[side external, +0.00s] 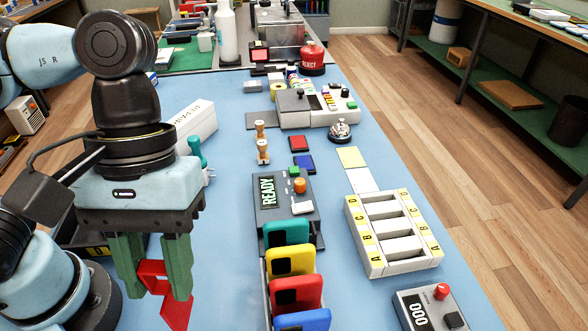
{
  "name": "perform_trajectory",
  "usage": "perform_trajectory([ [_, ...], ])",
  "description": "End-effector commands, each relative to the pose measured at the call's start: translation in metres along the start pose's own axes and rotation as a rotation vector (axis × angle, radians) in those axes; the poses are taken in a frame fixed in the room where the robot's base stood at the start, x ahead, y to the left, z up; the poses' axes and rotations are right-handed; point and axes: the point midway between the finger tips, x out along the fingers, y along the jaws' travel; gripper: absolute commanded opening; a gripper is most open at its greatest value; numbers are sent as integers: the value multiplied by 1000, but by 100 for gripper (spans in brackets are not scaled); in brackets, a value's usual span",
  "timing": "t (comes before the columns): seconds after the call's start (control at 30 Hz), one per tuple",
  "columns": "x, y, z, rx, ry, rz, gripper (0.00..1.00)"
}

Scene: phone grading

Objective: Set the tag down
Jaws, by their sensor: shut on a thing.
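My gripper (152,275) is at the lower left, with green fingers pointing down. It is shut on a red tag (177,312), a thin angular piece. The tag shows between the fingers and hangs below them, past the right finger. Part of it is hidden behind the fingers. I cannot tell from this view whether its lower end touches the blue table surface (225,245).
A white tray lettered A to D (352,230) stands farther right. A white box (195,122) lies behind. Blue surface between gripper and rack is clear.

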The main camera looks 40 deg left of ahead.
Motion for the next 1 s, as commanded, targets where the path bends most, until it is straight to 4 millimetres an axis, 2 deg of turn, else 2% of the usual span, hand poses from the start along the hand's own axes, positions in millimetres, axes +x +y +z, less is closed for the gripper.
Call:
perform_trajectory([
  [0.33, -54, 0, 22, -2, 0, 1, 0],
  [0.67, -86, 30, -41, -262, 1, 109, 0],
  [0.83, -112, 38, -92, -445, 2, 184, 0],
  [1.0, -138, 34, -149, -633, 3, 262, 0],
])
